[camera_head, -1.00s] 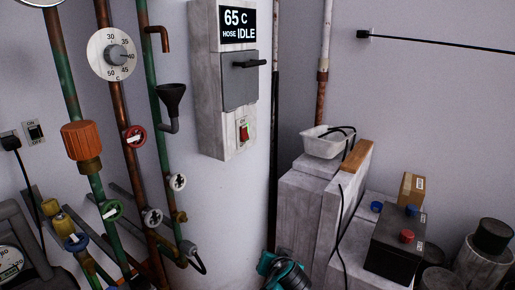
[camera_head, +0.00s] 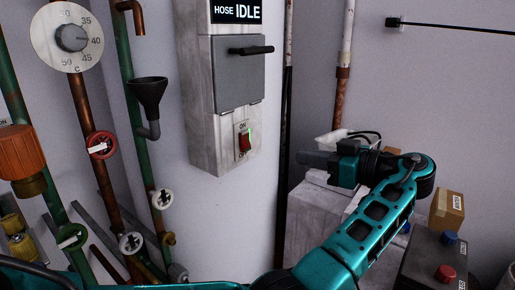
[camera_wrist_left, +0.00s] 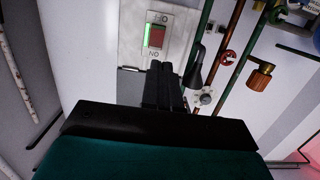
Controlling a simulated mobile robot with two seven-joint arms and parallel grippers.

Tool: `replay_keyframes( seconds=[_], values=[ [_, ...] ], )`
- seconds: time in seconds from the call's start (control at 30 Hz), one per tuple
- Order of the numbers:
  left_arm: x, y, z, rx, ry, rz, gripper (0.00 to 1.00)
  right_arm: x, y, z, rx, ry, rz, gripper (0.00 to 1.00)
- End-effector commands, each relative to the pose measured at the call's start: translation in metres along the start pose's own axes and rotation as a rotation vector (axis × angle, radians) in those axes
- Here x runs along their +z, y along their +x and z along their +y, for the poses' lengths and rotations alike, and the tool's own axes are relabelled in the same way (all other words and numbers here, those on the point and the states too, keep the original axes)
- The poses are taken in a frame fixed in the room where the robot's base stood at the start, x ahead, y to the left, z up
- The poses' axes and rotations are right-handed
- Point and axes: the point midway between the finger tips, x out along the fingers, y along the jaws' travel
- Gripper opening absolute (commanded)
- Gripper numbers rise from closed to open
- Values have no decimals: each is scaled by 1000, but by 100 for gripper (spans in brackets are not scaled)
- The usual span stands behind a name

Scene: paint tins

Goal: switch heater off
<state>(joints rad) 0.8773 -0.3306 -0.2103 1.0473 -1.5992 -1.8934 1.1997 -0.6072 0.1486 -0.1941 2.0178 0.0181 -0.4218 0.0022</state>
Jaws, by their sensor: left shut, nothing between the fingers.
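The heater is a worn grey-white wall box (camera_head: 202,105) with a display reading "HOSE IDLE". Low on its front is a red rocker switch (camera_head: 244,142), with ON marked above and OFF below. A green light glows beside the rocker. The switch also shows upside down in the left wrist view (camera_wrist_left: 157,37), with its green strip lit. My left gripper (camera_head: 302,158) is shut and empty, pointing left, to the right of the switch and apart from it. Its dark fingers (camera_wrist_left: 162,72) show just below the switch plate in the wrist view. My right gripper is not in view.
A grey cover (camera_head: 238,80) with a dark handle (camera_head: 252,50) is above the switch. Pipes with a dial (camera_head: 72,38), a black funnel (camera_head: 149,95) and valves stand left. A white tray (camera_head: 330,139) and a cardboard box (camera_head: 447,209) are right.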

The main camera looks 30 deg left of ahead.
Motion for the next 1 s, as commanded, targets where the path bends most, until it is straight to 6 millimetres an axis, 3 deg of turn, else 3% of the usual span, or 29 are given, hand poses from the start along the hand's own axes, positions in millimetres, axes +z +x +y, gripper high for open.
replay_keyframes(
  seconds=[0.27,0.7,1.0],
  values=[
    [0,19,0,-2,3,-1,0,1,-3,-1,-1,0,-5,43],
    [0,109,0,-1,3,0,0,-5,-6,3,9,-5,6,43],
    [1,139,0,1,3,-1,0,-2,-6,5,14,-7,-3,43]
  ],
)
